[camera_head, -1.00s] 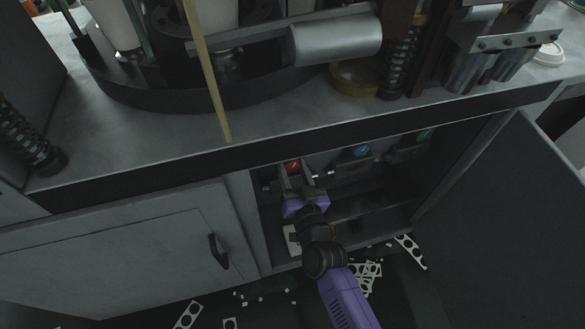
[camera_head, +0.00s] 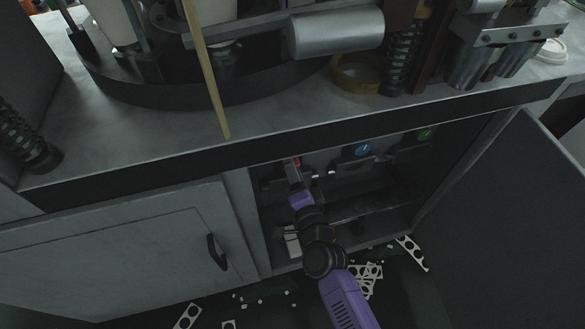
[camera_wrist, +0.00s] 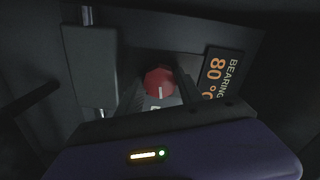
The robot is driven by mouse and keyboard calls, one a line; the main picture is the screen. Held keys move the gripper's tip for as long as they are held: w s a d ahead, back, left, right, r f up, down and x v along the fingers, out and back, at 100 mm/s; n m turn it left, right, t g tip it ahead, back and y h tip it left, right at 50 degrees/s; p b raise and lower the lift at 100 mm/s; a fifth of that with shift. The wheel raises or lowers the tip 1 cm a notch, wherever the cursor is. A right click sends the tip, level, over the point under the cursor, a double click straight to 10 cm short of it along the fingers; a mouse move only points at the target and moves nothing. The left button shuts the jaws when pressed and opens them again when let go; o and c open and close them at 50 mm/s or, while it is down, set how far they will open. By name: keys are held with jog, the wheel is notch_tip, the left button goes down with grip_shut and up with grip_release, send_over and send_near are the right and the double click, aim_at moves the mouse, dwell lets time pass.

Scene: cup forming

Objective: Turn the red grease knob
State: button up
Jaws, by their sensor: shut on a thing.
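The red grease knob (camera_head: 297,160) is on the back panel at the left inside the open cabinet, mostly hidden behind my gripper (camera_head: 296,174). In the wrist view the knob (camera_wrist: 158,80) is round, with a pale pointer mark towards the bottom of the picture. My gripper (camera_wrist: 158,90) has one finger on each side of the knob and is shut on it. The fingers partly hide the panel around it.
A blue knob (camera_head: 363,149) and a green knob (camera_head: 425,134) sit farther right. A label reading BEARING 80 (camera_wrist: 221,73) is beside the red knob. The open door (camera_head: 515,205) bounds the right; the counter edge (camera_head: 300,135) is overhead. Punched scraps (camera_head: 370,272) lie below.

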jog(key=shift+m, duration=2)
jog(key=shift+d, duration=0.1)
jog(key=o, duration=1.4)
jog(key=shift+b+v, duration=0.35)
jog(key=shift+v, duration=3.55)
